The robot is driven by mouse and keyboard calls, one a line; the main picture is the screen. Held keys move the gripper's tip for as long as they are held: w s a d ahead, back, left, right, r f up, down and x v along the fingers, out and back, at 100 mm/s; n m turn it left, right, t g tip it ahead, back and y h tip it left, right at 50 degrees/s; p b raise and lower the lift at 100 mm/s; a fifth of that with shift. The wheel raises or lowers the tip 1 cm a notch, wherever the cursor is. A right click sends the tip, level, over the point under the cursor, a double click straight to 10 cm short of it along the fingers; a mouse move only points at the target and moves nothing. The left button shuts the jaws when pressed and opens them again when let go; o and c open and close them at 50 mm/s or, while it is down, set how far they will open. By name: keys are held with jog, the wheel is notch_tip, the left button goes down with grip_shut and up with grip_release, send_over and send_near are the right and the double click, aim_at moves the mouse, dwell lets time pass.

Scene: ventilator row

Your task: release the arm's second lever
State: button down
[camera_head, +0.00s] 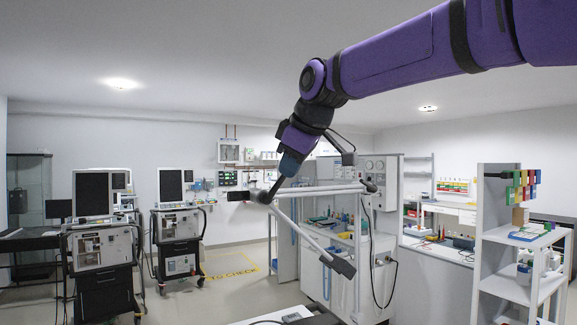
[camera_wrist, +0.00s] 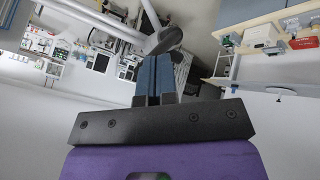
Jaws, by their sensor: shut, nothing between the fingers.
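A white jointed support arm (camera_head: 318,190) stretches across the middle of the head view, with black joints and black lever-like parts. One black joint (camera_head: 263,197) is at its left end, with a dark block (camera_head: 240,196) just left of it. Another black joint (camera_head: 370,187) is at the right, and a black end piece (camera_head: 343,267) is on the lower tube. My gripper (camera_head: 281,179) has blue fingers, shut and empty, pointing down close to the left joint. In the wrist view my gripper (camera_wrist: 155,58) points at a dark rounded part (camera_wrist: 167,40) by white tubes (camera_wrist: 98,16); I cannot tell whether they touch.
Two ventilators on carts (camera_head: 98,240) (camera_head: 178,225) stand at the left. A white cabinet with a worktop (camera_head: 340,240) is behind the support arm. A white shelf (camera_head: 520,285) with coloured blocks (camera_head: 523,187) stands at the right. Floor is clear around the yellow marking (camera_head: 232,268).

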jog(key=shift+w+d+f+m+g+y, duration=0.25)
jog(key=shift+d+y, duration=0.2)
jog(key=shift+y, duration=0.25)
jog(key=shift+w+d+f+m+g+y, duration=0.45)
jog(key=shift+d+f+m+g+y, duration=0.2)
jog(key=shift+y, duration=0.45)
jog(key=shift+d, duration=0.15)
dwell(0.3)
dwell(1.0)
jog(key=shift+s+a+r, duration=0.2)
jog(key=shift+s+a, duration=0.15)
jog(key=shift+a, duration=0.35)
jog(key=shift+s, duration=0.1)
